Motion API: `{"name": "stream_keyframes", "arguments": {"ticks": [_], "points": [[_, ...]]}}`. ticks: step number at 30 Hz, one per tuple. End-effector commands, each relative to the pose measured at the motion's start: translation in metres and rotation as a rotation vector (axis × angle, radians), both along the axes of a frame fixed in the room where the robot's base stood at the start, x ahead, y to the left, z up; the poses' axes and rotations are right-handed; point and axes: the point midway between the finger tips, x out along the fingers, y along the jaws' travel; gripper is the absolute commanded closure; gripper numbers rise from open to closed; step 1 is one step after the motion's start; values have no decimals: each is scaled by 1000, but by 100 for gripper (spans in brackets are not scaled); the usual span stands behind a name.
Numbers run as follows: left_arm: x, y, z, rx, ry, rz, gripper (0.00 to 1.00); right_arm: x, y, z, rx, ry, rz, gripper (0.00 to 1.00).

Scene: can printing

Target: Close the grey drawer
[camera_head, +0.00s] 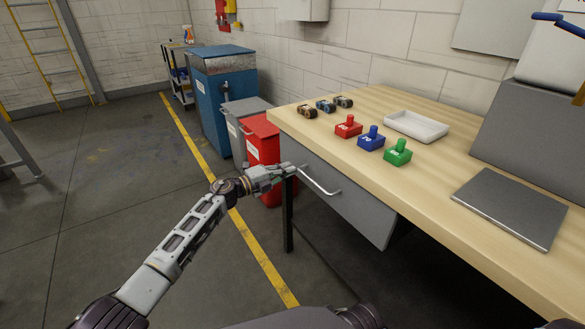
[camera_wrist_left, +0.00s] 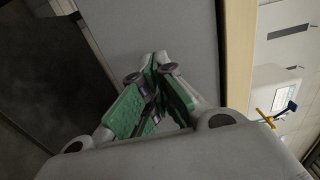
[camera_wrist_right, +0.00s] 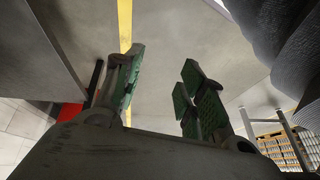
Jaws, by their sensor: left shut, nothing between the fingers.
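The grey drawer (camera_head: 350,205) is under the wooden table's front edge, with a bar handle (camera_head: 320,182) on its front. Its front stands slightly out at the right end; how far it is open is hard to tell. My left gripper (camera_head: 290,169) is shut and empty beside the left end of the handle, close to the drawer front. In the left wrist view its fingertips (camera_wrist_left: 158,62) meet in front of the grey drawer face (camera_wrist_left: 190,35); whether they touch it is unclear. My right gripper (camera_wrist_right: 160,78) is open and empty over the floor, outside the head view.
The table (camera_head: 430,190) carries red, blue and green stamps (camera_head: 371,138), a white tray (camera_head: 416,126), small dark rolls (camera_head: 326,106) and a grey plate (camera_head: 512,208). A red bin (camera_head: 263,150) and a black table leg (camera_head: 288,215) stand near my left gripper.

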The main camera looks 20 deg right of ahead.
Motion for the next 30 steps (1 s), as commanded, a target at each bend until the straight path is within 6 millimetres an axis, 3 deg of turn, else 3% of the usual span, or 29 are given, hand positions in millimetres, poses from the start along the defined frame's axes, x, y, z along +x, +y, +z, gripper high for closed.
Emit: {"name": "stream_keyframes", "arguments": {"ticks": [25,30], "points": [[-25,79,-1,3,2,0,100,-6,-17,61,-87,68,8,60],[-29,91,-1,2,2,-1,100,-1,-17,58,-89,68,8,60]]}}
